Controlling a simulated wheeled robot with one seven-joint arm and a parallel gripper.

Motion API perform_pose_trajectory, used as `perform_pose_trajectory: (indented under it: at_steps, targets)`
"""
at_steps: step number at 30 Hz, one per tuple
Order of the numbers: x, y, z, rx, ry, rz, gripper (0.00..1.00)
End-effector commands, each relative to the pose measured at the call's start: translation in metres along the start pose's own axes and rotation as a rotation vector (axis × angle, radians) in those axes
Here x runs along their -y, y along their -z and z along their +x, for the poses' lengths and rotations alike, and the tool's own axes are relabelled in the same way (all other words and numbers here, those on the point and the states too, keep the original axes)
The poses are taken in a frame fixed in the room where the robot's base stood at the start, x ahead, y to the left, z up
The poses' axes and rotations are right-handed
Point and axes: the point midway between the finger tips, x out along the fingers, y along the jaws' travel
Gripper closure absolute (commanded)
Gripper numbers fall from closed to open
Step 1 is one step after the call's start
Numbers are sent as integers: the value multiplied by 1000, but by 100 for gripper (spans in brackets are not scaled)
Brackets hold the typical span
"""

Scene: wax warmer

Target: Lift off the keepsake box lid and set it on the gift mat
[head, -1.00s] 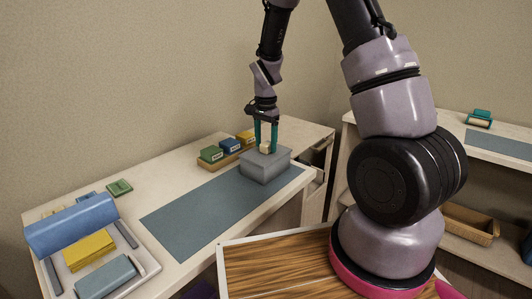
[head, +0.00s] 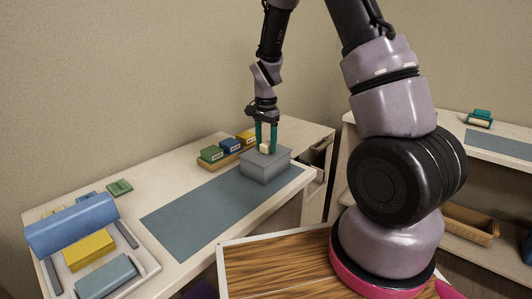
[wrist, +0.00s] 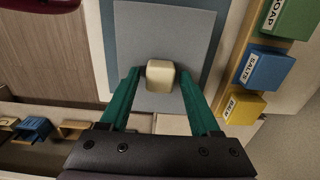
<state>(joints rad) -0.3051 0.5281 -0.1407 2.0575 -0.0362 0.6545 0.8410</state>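The grey keepsake box (head: 264,171) stands at the right end of a long blue-grey mat (head: 200,218) on the near counter. Its flat grey lid (head: 282,153) is on it, with a cream knob (head: 265,148) on top; in the wrist view the lid (wrist: 190,30) fills the upper middle and the knob (wrist: 160,76) is central. My gripper (head: 266,150) points down at the knob. Its teal fingers are on either side of it, with small gaps showing in the wrist view, so it is open. A second blue-grey mat (head: 500,144) lies on the right counter. I cannot tell which mat is the gift mat.
A wooden rack (head: 230,158) with green, blue and yellow labelled blocks stands close behind the box. A teal-and-cream item (head: 480,118) stands behind the right mat. The near mat's middle is clear.

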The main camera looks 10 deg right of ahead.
Motion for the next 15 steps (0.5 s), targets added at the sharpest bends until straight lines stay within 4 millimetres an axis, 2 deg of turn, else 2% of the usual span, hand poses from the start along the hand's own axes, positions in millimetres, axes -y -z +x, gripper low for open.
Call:
perform_pose_trajectory:
  at_steps: [1,4,15]
  targets:
    - [0,0,0,0,0,0,61]
    - [0,0,0,0,0,0,99]
    - [0,0,-2,0,1,0,100]
